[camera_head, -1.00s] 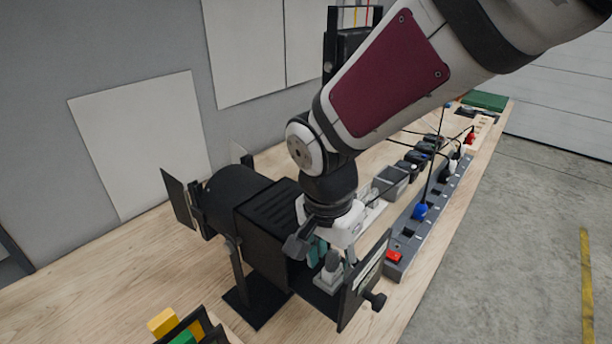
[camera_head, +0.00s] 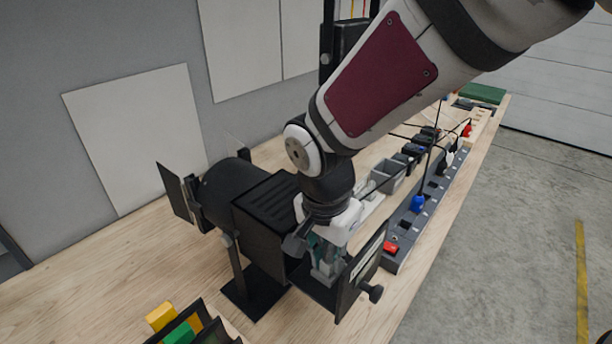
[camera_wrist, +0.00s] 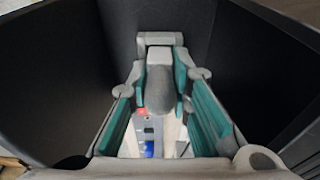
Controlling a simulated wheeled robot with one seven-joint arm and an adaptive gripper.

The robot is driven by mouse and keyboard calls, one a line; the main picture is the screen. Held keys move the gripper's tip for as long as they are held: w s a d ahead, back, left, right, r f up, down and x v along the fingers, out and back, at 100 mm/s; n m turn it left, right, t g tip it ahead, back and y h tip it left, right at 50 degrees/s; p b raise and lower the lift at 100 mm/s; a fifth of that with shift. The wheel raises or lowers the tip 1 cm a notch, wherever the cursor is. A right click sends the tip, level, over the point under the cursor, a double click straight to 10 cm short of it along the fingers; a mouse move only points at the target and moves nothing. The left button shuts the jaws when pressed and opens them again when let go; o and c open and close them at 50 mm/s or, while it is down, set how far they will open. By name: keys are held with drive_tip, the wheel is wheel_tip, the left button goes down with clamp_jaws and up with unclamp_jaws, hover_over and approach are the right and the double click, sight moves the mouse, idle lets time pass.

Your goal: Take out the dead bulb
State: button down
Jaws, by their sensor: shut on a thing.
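A black stage lamp (camera_head: 266,215) stands on the bench, its rear open. Its lamp tray (camera_head: 318,292) and end plate (camera_head: 360,278) with a knob are out to the right. The grey bulb (camera_head: 327,270) stands on this tray, partly hidden by my fingers. My gripper (camera_head: 324,258) points down over the tray, between the housing and the end plate. In the wrist view the bulb (camera_wrist: 159,92) lies between the teal pads of my gripper (camera_wrist: 166,78), which is shut on it. The bulb's socket is hard to make out.
A grey power strip (camera_head: 420,215) with a red switch (camera_head: 391,247) and plugs runs close to the right of the end plate. A black holder with coloured blocks (camera_head: 180,332) is at the front. Bare bench lies left of the lamp.

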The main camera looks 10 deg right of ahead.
drive_tip(key=shift+r+p, duration=1.7)
drive_tip(key=shift+r, duration=0.8)
